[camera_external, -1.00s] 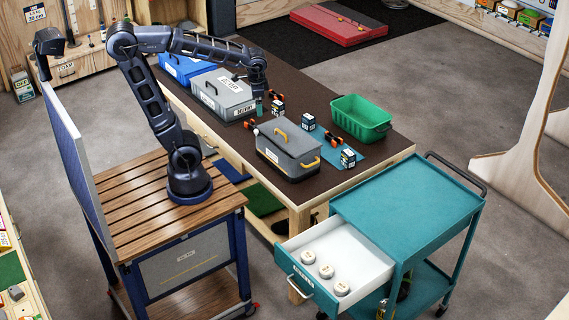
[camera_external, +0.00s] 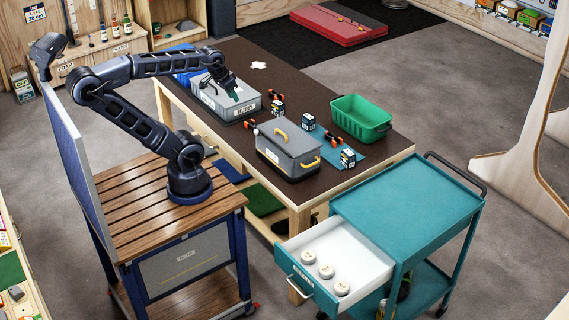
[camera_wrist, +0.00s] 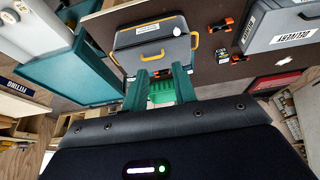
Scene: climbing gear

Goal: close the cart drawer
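The teal cart (camera_external: 405,205) stands at the right front. Its drawer (camera_external: 350,257) is pulled out toward the left, with its white inside showing. Several white round pieces (camera_external: 326,271) lie in it. The teal drawer front with its handle (camera_external: 302,283) faces left, toward my base. In the wrist view the cart (camera_wrist: 75,70) and part of the drawer (camera_wrist: 25,45) show at the upper left. My gripper (camera_external: 238,95) is over the grey case on the table, well away from the drawer. In the wrist view my gripper's green fingers (camera_wrist: 160,88) are apart with nothing held between them.
The table holds a grey case (camera_external: 212,97), a grey box with yellow handles (camera_external: 287,155), a green bin (camera_external: 362,122) and small boxes with orange-black pieces (camera_external: 278,107). The table corner (camera_external: 300,206) is close to the open drawer. Floor is clear left of the drawer front.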

